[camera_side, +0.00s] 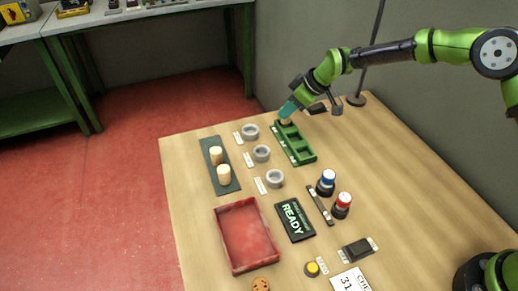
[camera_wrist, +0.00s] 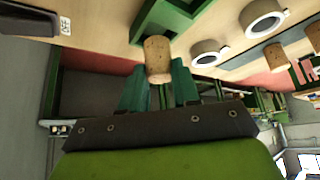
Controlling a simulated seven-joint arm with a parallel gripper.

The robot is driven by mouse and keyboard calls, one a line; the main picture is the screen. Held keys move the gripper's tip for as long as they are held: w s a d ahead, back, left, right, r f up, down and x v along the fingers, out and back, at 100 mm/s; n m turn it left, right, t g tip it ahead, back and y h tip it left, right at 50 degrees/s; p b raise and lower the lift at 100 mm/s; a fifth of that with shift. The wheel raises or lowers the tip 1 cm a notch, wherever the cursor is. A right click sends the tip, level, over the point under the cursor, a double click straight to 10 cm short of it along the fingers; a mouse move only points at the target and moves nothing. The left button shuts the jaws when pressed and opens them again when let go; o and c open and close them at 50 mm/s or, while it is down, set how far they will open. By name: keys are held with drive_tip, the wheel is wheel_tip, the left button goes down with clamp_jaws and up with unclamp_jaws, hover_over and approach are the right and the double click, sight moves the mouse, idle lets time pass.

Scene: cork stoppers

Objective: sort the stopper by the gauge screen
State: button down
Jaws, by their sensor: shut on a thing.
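My gripper (camera_side: 289,112) is at the far end of the green compartment tray (camera_side: 305,155). Its teal fingers are shut on a cork stopper (camera_wrist: 157,58), which shows between them in the wrist view. The held stopper is at the tray's far compartment; I cannot tell whether it touches the tray floor. Two more cork stoppers, one farther (camera_side: 216,155) and one nearer (camera_side: 224,174), stand on a dark green mat (camera_side: 207,146). The gauge screen (camera_side: 295,219) reads READY.
Grey rings (camera_side: 261,153) with white labels stand between mat and tray. A red tray (camera_side: 247,262) sits at the front left. Blue-topped (camera_side: 327,183) and red-topped (camera_side: 342,204) pieces stand right of the screen. A yellow button (camera_side: 312,269) is near the front. The table's right side is mostly clear.

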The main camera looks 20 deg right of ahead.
drive_tip(key=shift+f, duration=1.15)
idle(1.1)
drive_tip(key=c, duration=0.8)
unclamp_jaws()
drive_tip(key=shift+o, duration=0.2)
drive_tip(key=v, duration=1.7)
drive_tip(key=shift+w+a, duration=0.1)
